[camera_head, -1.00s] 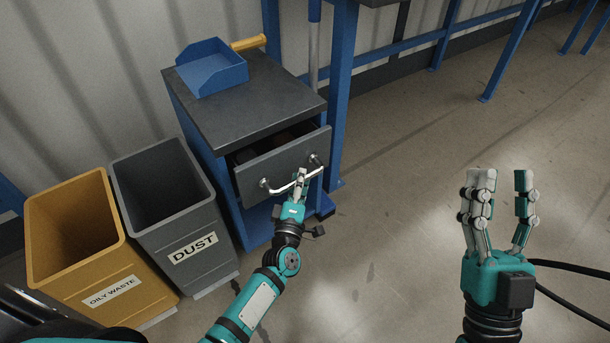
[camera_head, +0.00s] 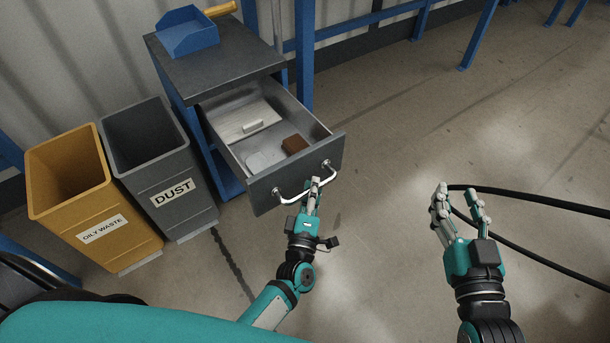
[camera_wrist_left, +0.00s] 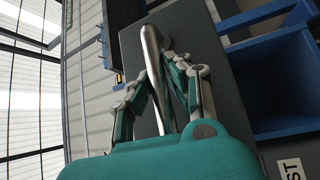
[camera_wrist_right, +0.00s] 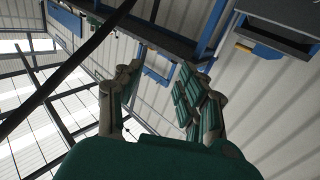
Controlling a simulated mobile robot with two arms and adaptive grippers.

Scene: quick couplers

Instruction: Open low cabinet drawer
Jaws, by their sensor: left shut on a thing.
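The low blue cabinet with a dark top (camera_head: 215,70) stands against the wall in the head view. Its grey drawer (camera_head: 262,190) is pulled well out, and its inside shows. My left gripper (camera_head: 315,186) is shut on the drawer's metal bar handle (camera_head: 291,199), near the handle's right part. In the left wrist view the handle (camera_wrist_left: 153,70) runs between the two fingers. My right gripper (camera_head: 460,200) is open and empty over the floor, right of the drawer. Its spread fingers also show in the right wrist view (camera_wrist_right: 155,95).
The drawer holds a white lidded box (camera_head: 248,122), a pale flat item (camera_head: 266,158) and a brown block (camera_head: 294,145). A blue tray (camera_head: 187,36) sits on the cabinet. A grey DUST bin (camera_head: 180,215) and yellow OILY WASTE bin (camera_head: 115,250) stand left.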

